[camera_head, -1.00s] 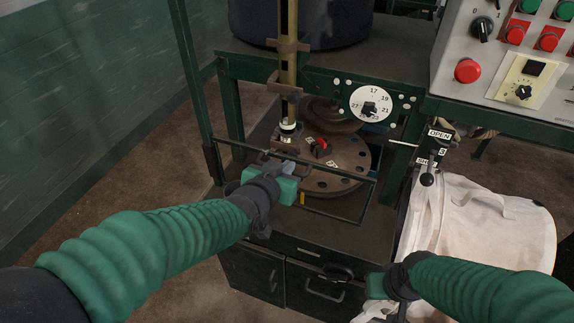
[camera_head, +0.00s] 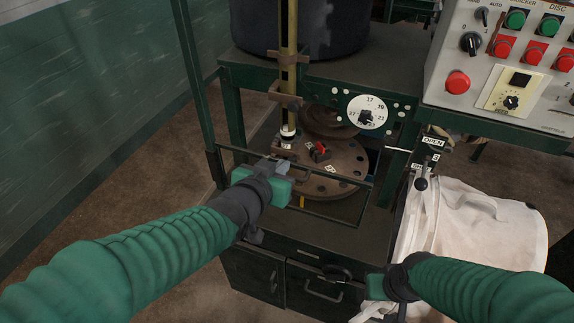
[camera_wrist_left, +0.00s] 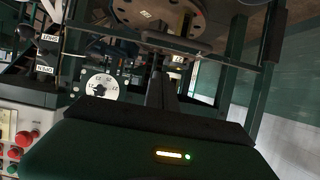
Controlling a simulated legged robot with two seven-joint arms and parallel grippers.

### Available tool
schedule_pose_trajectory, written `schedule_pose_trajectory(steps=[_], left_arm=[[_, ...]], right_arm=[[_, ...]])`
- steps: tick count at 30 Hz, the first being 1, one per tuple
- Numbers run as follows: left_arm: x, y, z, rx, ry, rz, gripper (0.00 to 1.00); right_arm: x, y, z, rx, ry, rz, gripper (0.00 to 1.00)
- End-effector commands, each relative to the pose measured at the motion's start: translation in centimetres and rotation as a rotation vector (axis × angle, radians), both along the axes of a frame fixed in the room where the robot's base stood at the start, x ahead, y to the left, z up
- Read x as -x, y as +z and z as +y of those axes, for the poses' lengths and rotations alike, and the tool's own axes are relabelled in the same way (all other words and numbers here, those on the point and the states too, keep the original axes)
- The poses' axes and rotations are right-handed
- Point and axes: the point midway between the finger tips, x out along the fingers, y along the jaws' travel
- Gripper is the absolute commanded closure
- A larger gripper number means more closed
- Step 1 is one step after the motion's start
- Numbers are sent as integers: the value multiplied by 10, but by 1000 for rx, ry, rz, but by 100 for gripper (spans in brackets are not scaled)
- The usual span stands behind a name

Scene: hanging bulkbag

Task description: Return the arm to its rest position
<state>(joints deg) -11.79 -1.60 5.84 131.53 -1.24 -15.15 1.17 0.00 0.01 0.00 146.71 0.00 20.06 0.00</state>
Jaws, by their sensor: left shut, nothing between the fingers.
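My left arm, in a green ribbed sleeve, comes in from the left in the head view. Its gripper (camera_head: 272,166) is shut and empty in front of the machine's frame bar, near the round flange plate (camera_head: 330,166). In the left wrist view the shut fingers (camera_wrist_left: 160,88) point toward the machine, with nothing between them. My right arm comes in from the lower right. Its wrist (camera_head: 385,283) is beside the white bulk bag, and its fingers are too hidden to tell their state.
The white bag (camera_head: 470,230) hangs at the right, below a lever (camera_head: 422,183) with an OPEN label. A control panel (camera_head: 505,65) is at upper right. A dial (camera_head: 367,112) is on the green frame. Dark cabinets (camera_head: 310,285) stand below. Open floor lies at the left.

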Motion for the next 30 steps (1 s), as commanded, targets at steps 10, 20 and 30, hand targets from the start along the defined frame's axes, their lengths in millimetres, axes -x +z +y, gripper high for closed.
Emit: schedule_pose_trajectory(steps=[10, 20, 30], left_arm=[[42, 22, 14, 1, 0, -3, 100], [79, -54, 88, -94, 149, 373, 100], [193, -131, 156, -141, 294, 902, 100]], right_arm=[[0, 6, 0, 0, 0, -1, 67], [0, 45, 0, 0, 0, -1, 67], [0, 73, 0, 0, 0, -1, 67]])
